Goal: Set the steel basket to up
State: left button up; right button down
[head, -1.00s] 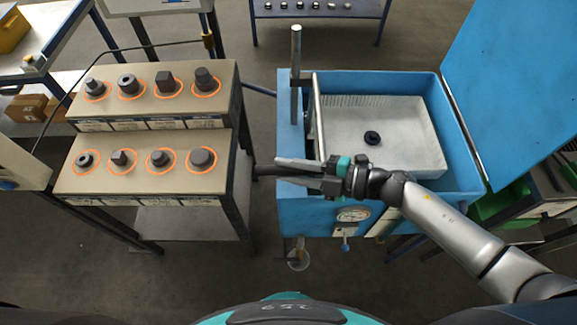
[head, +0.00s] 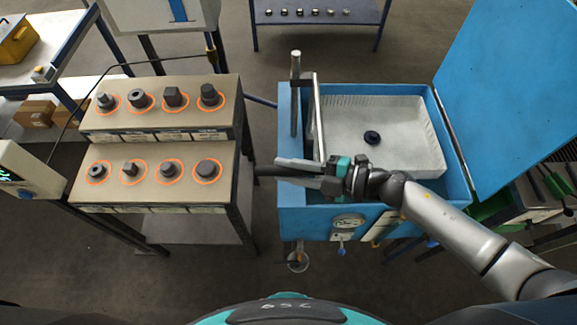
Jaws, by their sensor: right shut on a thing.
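The steel basket (head: 405,120) is a pale grey tray inside the blue tank (head: 291,220) at the right. A dark round ring-like part (head: 372,138) lies in it. A metal bar (head: 318,115) stands along the basket's left side, and a dark grip (head: 268,171) sticks out to the left near its lower end. My right gripper (head: 290,170) is shut on this grip, its arm crossing the tank's front right corner. The fingers partly hide the grip and the bar's lower end. My left gripper is not in view.
An upright post (head: 295,90) rises at the tank's left wall. The tank's open lid (head: 510,95) stands at the right. A stepped rack (head: 150,150) with several dark parts in orange rings stands at the left, a gap away. A gauge (head: 347,222) sits on the tank's front.

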jog(key=shift+w+r, duration=0.25)
jog(key=shift+r, duration=0.2)
jog(key=c, duration=1.1)
grip_release()
jog(key=o, duration=0.3)
jog(key=shift+s, duration=0.15)
jog(key=shift+o, duration=0.6)
jog(key=shift+f, duration=0.15)
jog(key=shift+s+f, duration=0.1)
jog(key=b+v, duration=0.2)
jog(key=v, duration=1.3)
